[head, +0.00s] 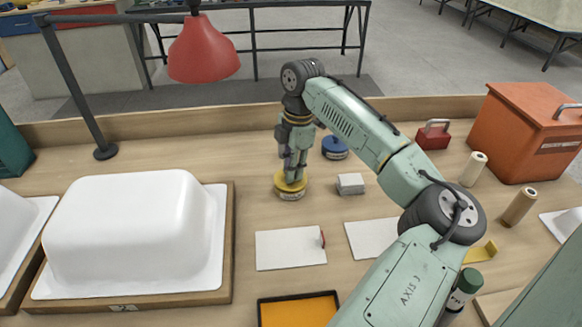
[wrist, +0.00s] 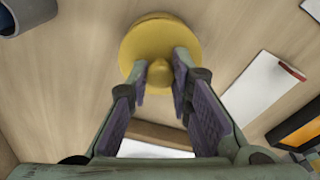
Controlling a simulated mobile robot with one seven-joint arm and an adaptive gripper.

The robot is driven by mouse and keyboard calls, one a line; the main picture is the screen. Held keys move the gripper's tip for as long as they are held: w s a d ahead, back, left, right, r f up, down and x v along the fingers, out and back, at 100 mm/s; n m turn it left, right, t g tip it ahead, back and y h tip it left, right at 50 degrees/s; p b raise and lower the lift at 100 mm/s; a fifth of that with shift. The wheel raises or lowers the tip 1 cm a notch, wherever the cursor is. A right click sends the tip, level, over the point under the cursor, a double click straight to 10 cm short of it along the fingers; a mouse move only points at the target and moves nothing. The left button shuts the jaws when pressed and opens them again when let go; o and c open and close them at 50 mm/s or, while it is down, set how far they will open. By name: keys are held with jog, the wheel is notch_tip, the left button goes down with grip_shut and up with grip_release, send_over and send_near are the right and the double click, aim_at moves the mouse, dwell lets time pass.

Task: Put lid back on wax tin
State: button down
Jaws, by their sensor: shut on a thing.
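A round yellow lid (head: 291,180) sits on or just above a low tin (head: 291,195) with a pale label band, in the middle of the bench. The lid, with its central knob, also shows in the wrist view (wrist: 150,45). My gripper (head: 293,172) points down from above, shut on the knob, with one finger (wrist: 143,75) to the left of it and the other to the right. A yellow edge shows past the lid's far side in the wrist view. I cannot tell whether the lid is fully seated.
A blue tin (head: 335,148) stands behind to the right, and a small grey block (head: 350,184) lies right of the yellow lid. A white tub shell (head: 130,225) is at left, under a red lamp (head: 203,48). White cards (head: 290,250) lie in front.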

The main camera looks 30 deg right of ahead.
jog(key=c, duration=1.4)
grip_release()
jog(key=shift+a+f, duration=0.15)
jog(key=shift+f, duration=0.6)
jog(key=shift+o, duration=0.6)
jog(key=o, duration=0.4)
jog(key=shift+r, duration=3.55)
jog(key=shift+c, duration=0.4)
jog(key=shift+w+d, duration=0.1)
jog(key=shift+d, duration=0.1)
grip_shut()
